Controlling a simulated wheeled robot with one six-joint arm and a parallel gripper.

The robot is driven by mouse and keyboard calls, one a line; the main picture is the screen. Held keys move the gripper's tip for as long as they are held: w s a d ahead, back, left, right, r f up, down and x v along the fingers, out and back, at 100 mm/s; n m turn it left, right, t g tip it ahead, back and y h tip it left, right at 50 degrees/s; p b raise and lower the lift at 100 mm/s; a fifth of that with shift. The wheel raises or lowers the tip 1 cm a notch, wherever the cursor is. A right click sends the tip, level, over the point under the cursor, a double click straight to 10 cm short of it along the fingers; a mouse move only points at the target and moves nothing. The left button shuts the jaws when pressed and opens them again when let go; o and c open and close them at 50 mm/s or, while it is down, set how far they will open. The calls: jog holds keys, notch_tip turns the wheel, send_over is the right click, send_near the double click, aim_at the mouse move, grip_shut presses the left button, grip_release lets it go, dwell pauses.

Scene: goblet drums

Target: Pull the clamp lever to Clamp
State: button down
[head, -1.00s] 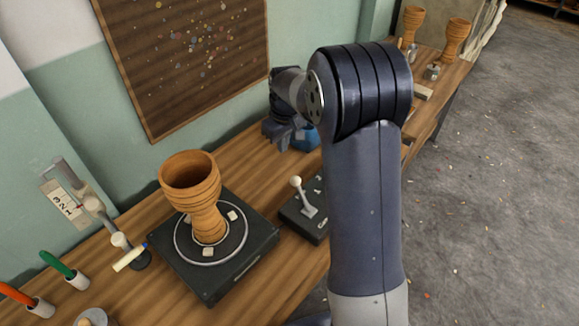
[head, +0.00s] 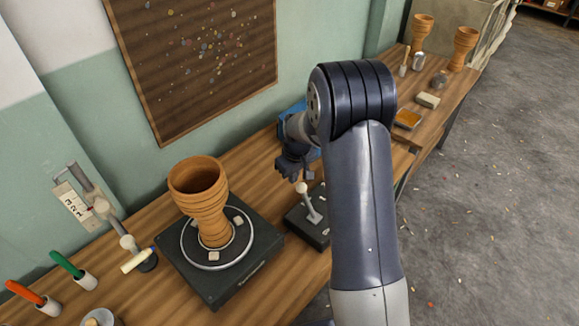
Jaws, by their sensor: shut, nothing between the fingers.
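The clamp lever (head: 309,202) is a grey stick with a pale round knob, rising from a dark box (head: 296,222) on the bench. It leans toward the upper left in the head view. My arm hides the right part of the box and most of its lettering. My gripper (head: 295,177) is shut and empty. It hangs just above and behind the knob, and I cannot tell whether it touches it. A terracotta goblet drum (head: 197,190) stands upright on the round plate of a black turntable (head: 240,275), between small pale jaws.
A jointed stand (head: 120,236) with a numbered card (head: 72,204) is left of the drum. Green (head: 66,264) and orange (head: 25,292) tools stand in cups at the front left. A blue object (head: 291,122) sits behind my gripper. More goblet drums (head: 464,47) stand at the far right.

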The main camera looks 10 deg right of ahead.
jog(key=shift+s+d, duration=0.25)
jog(key=shift+s, duration=0.3)
jog(key=shift+s+d+r+b, duration=0.1)
jog(key=shift+s+d+b, duration=0.05)
jog(key=shift+b, duration=0.35)
jog(key=shift+s+d+r+b, duration=0.1)
jog(key=shift+s+r+b, duration=0.05)
jog(key=shift+b, duration=0.15)
jog(key=shift+s+d+r+t+y+b, duration=0.1)
jog(key=shift+s+d+t+y+b, duration=0.1)
jog(key=shift+t+y+b, duration=0.25)
jog(key=s+d+t+y+b, duration=0.5)
jog(key=s+d+t+b, duration=0.3)
jog(key=b, duration=2.6)
jog(key=shift+s+r, duration=0.2)
jog(key=shift+s, duration=1.3)
jog(key=shift+s+f, duration=0.15)
